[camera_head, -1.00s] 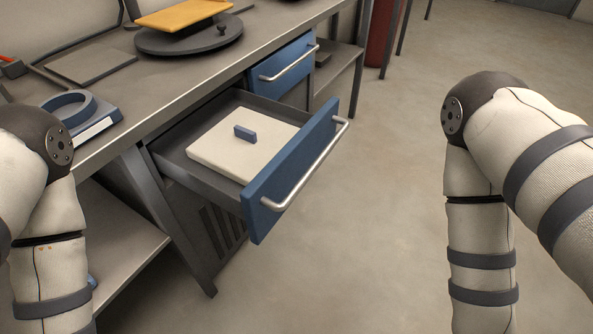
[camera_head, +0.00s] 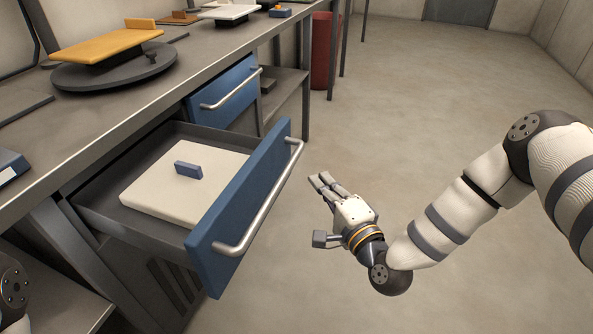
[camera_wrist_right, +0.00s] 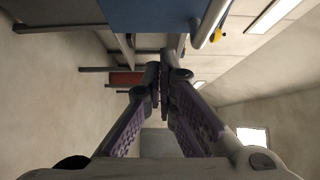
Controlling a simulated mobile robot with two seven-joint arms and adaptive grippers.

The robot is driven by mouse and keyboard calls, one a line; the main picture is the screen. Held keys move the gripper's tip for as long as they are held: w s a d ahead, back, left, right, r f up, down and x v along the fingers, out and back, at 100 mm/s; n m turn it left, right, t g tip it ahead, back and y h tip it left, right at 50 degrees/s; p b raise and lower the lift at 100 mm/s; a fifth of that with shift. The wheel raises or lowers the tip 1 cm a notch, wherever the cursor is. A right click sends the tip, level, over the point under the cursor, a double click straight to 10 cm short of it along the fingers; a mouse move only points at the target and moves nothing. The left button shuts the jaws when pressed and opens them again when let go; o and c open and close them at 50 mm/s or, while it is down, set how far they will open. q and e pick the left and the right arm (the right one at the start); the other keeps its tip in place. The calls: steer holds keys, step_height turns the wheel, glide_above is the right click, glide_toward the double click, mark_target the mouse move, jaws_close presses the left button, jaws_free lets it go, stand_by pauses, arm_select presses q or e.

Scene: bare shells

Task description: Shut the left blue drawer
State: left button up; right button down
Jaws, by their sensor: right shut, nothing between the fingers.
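The left blue drawer (camera_head: 245,215) is pulled well out from under the workbench. Its front has a long metal handle (camera_head: 262,200). A pale square slab with a small blue block on top (camera_head: 165,190) lies inside it. My right gripper (camera_head: 322,180) is shut and empty, just to the right of the drawer's handle and apart from it in the head view. In the right wrist view its fingers meet (camera_wrist_right: 160,78), and a blue panel (camera_wrist_right: 155,14) shows at the top edge. My left gripper is out of view.
The other blue drawer (camera_head: 225,95), farther along the bench, looks shut or nearly so. The workbench (camera_head: 190,68) carries a dark turntable with an orange board (camera_head: 108,48). A red cylinder (camera_head: 323,50) stands beyond. The floor to the right is clear.

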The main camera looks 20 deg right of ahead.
mark_target(287, 157)
steer(key=w+a, duration=0.1)
steer(key=w, duration=0.1)
steer(key=w+a, duration=0.1)
steer(key=w, duration=0.1)
steer(key=w+a, duration=0.1)
steer(key=w, duration=0.1)
steer(key=shift+a, duration=0.3)
